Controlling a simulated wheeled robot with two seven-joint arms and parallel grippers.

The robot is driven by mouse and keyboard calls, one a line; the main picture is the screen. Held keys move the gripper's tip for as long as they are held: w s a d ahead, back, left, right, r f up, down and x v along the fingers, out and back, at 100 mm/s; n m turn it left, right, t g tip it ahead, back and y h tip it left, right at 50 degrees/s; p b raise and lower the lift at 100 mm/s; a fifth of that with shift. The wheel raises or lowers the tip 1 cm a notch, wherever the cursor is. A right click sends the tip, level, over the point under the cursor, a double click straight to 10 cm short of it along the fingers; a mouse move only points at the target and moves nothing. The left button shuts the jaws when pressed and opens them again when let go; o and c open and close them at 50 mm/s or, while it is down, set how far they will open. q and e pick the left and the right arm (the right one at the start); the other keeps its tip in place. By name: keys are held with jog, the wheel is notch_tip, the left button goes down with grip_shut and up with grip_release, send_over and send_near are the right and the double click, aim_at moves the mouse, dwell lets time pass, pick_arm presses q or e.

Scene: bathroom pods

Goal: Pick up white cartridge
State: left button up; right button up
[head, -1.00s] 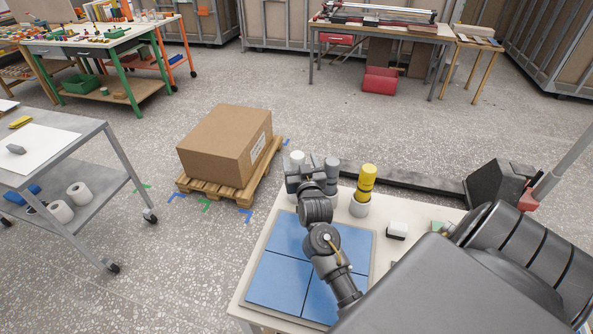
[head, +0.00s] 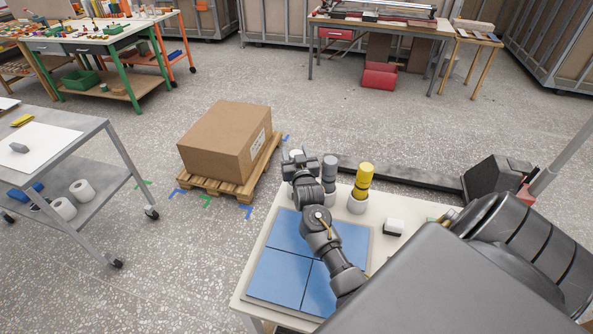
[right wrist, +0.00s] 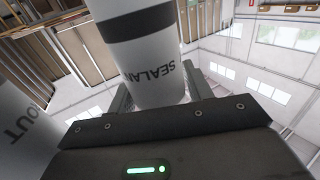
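The white cartridge (head: 295,154) stands at the back left of the worktable, mostly hidden behind my right gripper. In the right wrist view a white cartridge (right wrist: 165,85) with a dark band and SEALANT lettering shows between the fingers. My right gripper (head: 297,168) is at the cartridge, with one finger on each side in the wrist view (right wrist: 157,90); the fingers look open, though contact is hard to judge. A grey cartridge (head: 330,168) stands close to its right, and a yellow one (head: 365,176) stands further right in a white holder. My left gripper is not in view.
A second lettered cartridge (right wrist: 20,125) is close at the left of the wrist view. A blue tiled panel (head: 280,275) lies on the worktable (head: 385,217) under my arm. A white-and-black block (head: 393,227) lies to the right. A carton (head: 225,140) on a pallet stands beyond.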

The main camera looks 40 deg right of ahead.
grip_shut()
jog(key=shift+r, duration=0.1)
